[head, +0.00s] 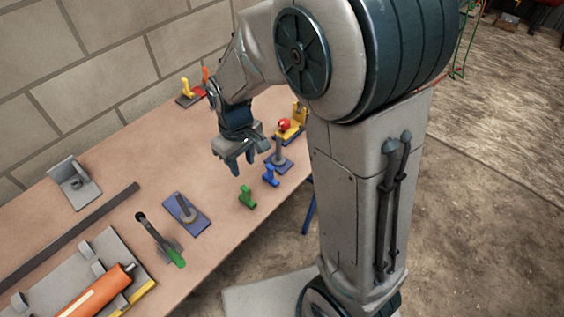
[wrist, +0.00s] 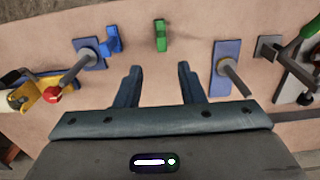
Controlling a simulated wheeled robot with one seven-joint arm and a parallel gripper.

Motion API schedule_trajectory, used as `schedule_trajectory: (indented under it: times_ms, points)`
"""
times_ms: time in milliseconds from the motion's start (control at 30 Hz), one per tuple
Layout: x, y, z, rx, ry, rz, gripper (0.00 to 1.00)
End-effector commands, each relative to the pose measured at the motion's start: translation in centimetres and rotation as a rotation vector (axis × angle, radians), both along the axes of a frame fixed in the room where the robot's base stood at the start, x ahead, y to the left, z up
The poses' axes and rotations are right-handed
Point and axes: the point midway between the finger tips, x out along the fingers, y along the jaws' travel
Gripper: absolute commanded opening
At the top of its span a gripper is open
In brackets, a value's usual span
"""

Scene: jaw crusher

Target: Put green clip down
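The green clip (head: 247,197) stands on the table near its front edge, between the blue clip and a blue plate with a peg. It also shows in the wrist view (wrist: 161,35), at the top centre, beyond my fingertips and apart from them. My gripper (head: 243,162) is above the table, behind the green clip in the head view. In the wrist view my gripper (wrist: 159,72) has its two fingers spread wide with nothing between them.
A blue clip (head: 271,176) stands beside a pegged plate (head: 279,160). Another pegged blue plate (head: 187,214) lies left of the green clip. A green-handled tool (head: 177,260), an orange cylinder (head: 95,292) and a grey bracket (head: 75,184) are farther left. A red-knobbed yellow part (head: 290,129) is at right.

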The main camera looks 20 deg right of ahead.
Motion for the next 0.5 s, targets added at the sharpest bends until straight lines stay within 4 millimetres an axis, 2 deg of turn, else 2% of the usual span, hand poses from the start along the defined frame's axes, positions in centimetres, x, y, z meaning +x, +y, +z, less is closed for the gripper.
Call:
schedule_trajectory:
  times_ms: [167,300,500]
  points:
    - [-1.8,-3.0,3.4,0.026,-0.051,-0.117,0.35]
    - [-4.5,-6.0,6.4,0.048,-0.106,-0.251,0.35]
    - [-8.8,-9.5,9.1,0.066,-0.184,-0.432,0.35]
